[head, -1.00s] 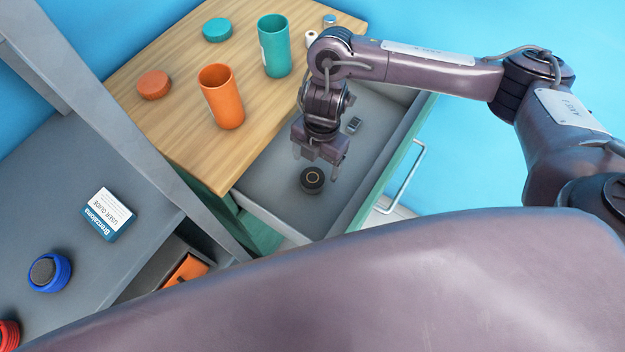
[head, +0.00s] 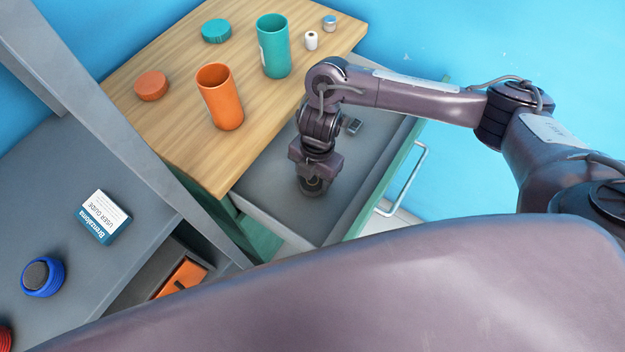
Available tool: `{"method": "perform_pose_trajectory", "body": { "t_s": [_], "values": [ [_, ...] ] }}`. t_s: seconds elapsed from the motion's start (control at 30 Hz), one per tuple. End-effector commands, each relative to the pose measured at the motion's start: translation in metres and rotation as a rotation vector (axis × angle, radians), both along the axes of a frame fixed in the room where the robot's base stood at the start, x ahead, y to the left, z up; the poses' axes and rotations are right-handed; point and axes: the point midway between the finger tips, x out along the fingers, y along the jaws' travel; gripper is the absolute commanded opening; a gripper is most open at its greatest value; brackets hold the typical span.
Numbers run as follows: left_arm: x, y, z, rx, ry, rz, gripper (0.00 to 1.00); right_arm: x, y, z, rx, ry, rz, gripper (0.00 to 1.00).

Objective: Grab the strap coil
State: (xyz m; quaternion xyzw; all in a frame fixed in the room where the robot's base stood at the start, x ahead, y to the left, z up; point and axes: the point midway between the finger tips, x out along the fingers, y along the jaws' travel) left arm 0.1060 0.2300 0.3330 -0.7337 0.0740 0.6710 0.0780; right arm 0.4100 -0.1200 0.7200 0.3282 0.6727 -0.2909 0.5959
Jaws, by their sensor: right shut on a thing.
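The strap coil (head: 313,187) is a dark, round roll lying in the open grey drawer (head: 272,199) of the wooden-topped cabinet. My right gripper (head: 314,186) reaches down into the drawer from above and is shut on the coil. The gripper and wrist hide most of the coil, so only part of its dark edge shows. My left gripper is not in the head view.
A small dark object (head: 354,127) lies further back in the drawer. On the wooden top (head: 185,120) stand an orange cup (head: 220,97), a teal cup (head: 273,47) and lids.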

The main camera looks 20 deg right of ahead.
Motion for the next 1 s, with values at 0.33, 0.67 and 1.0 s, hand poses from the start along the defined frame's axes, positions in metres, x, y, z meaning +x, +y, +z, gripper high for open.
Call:
{"method": "perform_pose_trajectory", "body": {
  "t_s": [0.33, 0.67, 1.0],
  "values": [
    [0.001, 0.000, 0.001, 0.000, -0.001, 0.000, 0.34, 0.001, 0.000, 0.003, 0.000, -0.001, 0.000, 0.28],
    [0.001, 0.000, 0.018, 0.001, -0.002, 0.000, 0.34, 0.003, 0.000, 0.048, 0.000, -0.008, 0.003, 0.28],
    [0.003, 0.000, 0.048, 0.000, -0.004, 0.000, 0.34, 0.002, -0.001, 0.147, -0.001, -0.008, 0.002, 0.28]
  ]
}}
